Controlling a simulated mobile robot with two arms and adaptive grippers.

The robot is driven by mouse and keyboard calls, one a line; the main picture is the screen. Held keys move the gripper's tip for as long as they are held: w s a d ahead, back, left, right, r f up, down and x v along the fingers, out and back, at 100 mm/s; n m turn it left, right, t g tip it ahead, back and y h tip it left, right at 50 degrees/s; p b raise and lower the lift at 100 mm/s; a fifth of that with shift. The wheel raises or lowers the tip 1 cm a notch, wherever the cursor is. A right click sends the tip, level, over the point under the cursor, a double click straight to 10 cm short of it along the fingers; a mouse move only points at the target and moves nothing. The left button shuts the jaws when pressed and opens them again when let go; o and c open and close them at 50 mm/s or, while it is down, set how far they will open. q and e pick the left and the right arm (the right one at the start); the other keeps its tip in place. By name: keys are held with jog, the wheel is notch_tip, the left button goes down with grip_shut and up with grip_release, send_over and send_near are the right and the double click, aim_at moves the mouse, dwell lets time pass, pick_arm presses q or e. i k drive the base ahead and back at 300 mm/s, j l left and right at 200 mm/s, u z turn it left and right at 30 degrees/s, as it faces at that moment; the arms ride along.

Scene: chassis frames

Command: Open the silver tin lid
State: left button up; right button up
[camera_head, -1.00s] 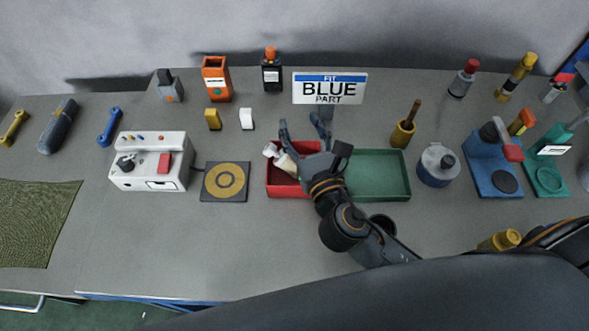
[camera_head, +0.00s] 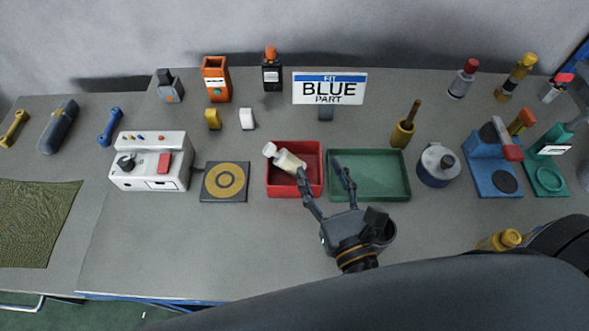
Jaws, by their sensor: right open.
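The tin (camera_head: 438,168) is a round container with a silver lid and a bluish lower body. It stands upright on the table, right of the green tray, with its lid on. My right gripper (camera_head: 320,169) is open and empty, its fingers spread over the near edges of the red and green trays. It is well to the left of the tin and apart from it. My left gripper is not in view.
A red tray (camera_head: 313,183) holds a pale bottle (camera_head: 287,161) lying tilted. An empty green tray (camera_head: 370,175) adjoins it.

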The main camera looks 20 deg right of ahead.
aim_at(441, 163)
jog(key=k, duration=1)
